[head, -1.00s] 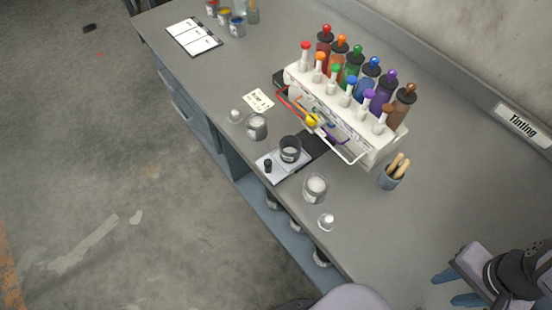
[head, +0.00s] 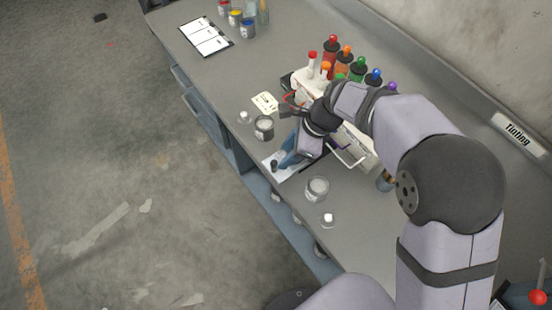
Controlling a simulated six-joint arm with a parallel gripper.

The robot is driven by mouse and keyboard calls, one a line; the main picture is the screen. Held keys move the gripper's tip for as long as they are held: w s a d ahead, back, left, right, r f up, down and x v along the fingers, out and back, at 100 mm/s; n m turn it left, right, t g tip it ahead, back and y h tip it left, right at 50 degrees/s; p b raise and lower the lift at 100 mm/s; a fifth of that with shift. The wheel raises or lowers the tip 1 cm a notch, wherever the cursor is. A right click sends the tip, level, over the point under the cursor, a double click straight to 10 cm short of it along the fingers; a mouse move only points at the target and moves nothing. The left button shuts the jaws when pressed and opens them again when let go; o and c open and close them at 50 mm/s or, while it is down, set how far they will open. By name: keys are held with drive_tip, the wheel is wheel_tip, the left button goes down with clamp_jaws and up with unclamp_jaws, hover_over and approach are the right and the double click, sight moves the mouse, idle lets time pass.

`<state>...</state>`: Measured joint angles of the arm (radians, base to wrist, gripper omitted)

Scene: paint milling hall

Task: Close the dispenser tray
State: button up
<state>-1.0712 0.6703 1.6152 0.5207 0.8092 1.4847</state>
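The dispenser (head: 353,157) is a white rack with coloured bottles behind it, largely covered by my arm in the head view. Its pale tray (head: 281,175) sticks out over the bench towards the front edge, with a small black knob (head: 274,165) at its outer end. My gripper (head: 286,160) is over the tray, its blue fingers close to the knob; I cannot tell whether they touch it. The fingers overlap in this view, so their opening does not show. The dark cup on the tray is hidden behind my gripper.
A lidless jar (head: 264,127) and a pale stopper (head: 244,118) stand left of the tray. Another jar (head: 317,188) and a white stopper (head: 328,220) stand to its right. A note card (head: 265,103) and a clipboard (head: 207,37) lie further left on the bench.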

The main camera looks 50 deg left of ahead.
sight(275, 163)
drive_tip(key=shift+s+a+p+x, duration=0.15)
drive_tip(key=shift+p+x, duration=0.4)
drive_tip(key=shift+x, duration=1.35)
drive_tip(key=shift+s+a+p+x, duration=0.15)
drive_tip(key=shift+p+x, duration=0.4)
drive_tip(key=shift+x, duration=1.4)
drive_tip(key=shift+d+r, duration=0.1)
drive_tip(key=shift+r, duration=0.05)
